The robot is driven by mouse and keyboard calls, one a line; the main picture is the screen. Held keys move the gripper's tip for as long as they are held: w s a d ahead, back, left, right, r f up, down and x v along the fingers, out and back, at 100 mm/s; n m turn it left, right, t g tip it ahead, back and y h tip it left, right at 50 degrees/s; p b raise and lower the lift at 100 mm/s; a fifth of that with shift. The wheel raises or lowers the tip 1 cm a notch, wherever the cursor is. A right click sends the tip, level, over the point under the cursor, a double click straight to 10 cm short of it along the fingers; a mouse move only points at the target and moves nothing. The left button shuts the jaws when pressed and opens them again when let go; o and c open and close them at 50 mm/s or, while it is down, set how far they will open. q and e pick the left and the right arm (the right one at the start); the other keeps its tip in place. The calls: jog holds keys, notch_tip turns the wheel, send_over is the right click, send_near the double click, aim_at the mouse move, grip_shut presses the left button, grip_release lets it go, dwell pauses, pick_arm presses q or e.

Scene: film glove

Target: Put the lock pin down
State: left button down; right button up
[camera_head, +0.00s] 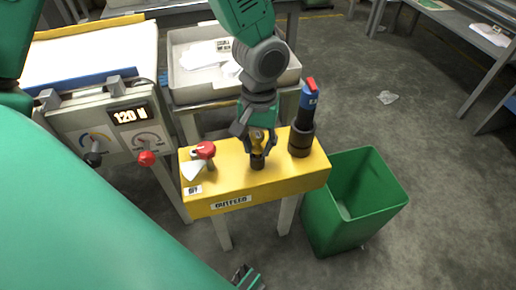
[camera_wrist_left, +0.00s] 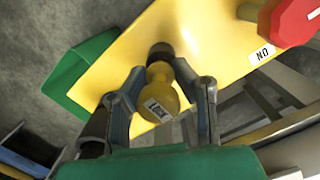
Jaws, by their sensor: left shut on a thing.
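The lock pin is yellow with a white label (camera_wrist_left: 158,108) and a dark lower end. It stands at the middle of the yellow outfeed block (camera_head: 222,193), with its dark end (camera_head: 257,162) at a dark socket or collar in the block's top. I cannot tell how deep it sits. My left gripper (camera_head: 258,143) comes down from above and is shut on the lock pin; in the left wrist view its two fingers lie on either side of the yellow knob. My right gripper (camera_head: 245,277) shows only as a dark tip at the bottom edge.
A red-topped switch (camera_head: 205,150) stands left on the block. A blue and black cylinder (camera_head: 305,110) stands close at the right. A green bin (camera_head: 370,195) is right of the block. A control panel (camera_head: 112,127) reading 120 is left; a grey tray (camera_head: 190,85) is behind.

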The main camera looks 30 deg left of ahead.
pick_arm(q)
jog(key=shift+f, duration=0.4)
jog(key=shift+r, duration=0.1)
jog(key=shift+a+f, duration=0.15)
jog(key=shift+f, duration=0.2)
jog(key=shift+s+f, duration=0.1)
jog(key=shift+f, duration=0.15)
jog(key=c, duration=1.4)
grip_release()
jog(key=shift+o, duration=0.5)
jog(key=shift+f, duration=0.1)
